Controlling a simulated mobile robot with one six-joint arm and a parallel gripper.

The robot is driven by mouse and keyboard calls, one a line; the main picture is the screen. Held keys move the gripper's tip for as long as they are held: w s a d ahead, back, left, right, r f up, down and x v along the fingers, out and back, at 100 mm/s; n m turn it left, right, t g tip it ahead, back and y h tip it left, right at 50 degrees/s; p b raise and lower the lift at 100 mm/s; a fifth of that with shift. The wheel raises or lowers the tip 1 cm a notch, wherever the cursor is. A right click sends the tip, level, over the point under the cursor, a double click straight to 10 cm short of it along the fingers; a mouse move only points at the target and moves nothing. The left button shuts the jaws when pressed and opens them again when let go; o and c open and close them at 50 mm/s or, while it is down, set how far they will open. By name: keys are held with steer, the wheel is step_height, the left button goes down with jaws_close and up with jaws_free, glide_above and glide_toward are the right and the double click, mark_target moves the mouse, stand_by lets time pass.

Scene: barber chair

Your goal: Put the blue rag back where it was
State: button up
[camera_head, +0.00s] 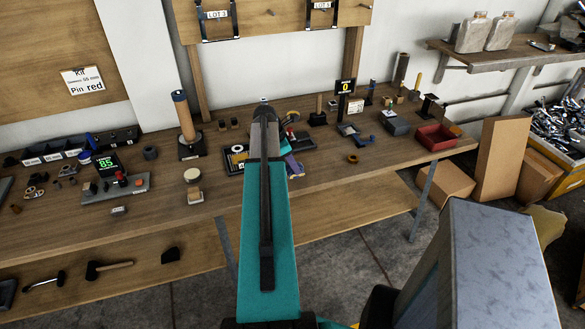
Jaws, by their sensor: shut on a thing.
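My teal arm (268,230) with a dark bar along it reaches up the middle of the picture over the workbench. My gripper's fingertips do not show; the arm hides that part. A blue-violet piece (294,166) shows at the right edge of the arm, above the bench. I cannot tell whether it is the blue rag or whether it is held. A small blue item (365,141) lies further right on the bench. No blue rag can be made out with certainty.
The wooden workbench (345,185) carries many small parts. A red bin (436,137) stands at its right, a device with a green display (106,164) at its left. Cardboard boxes (502,158) stand right of it. A grey metal block (480,272) fills the lower right foreground.

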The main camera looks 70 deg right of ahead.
steer(key=shift+f+p, duration=0.35)
steer(key=shift+f, duration=0.75)
steer(key=shift+f, duration=0.15)
steer(key=o, duration=1)
steer(key=shift+c, duration=0.2)
steer(key=shift+r, duration=0.2)
steer(key=b+v, duration=0.3)
steer(key=v, duration=0.9)
steer(key=shift+f, duration=0.1)
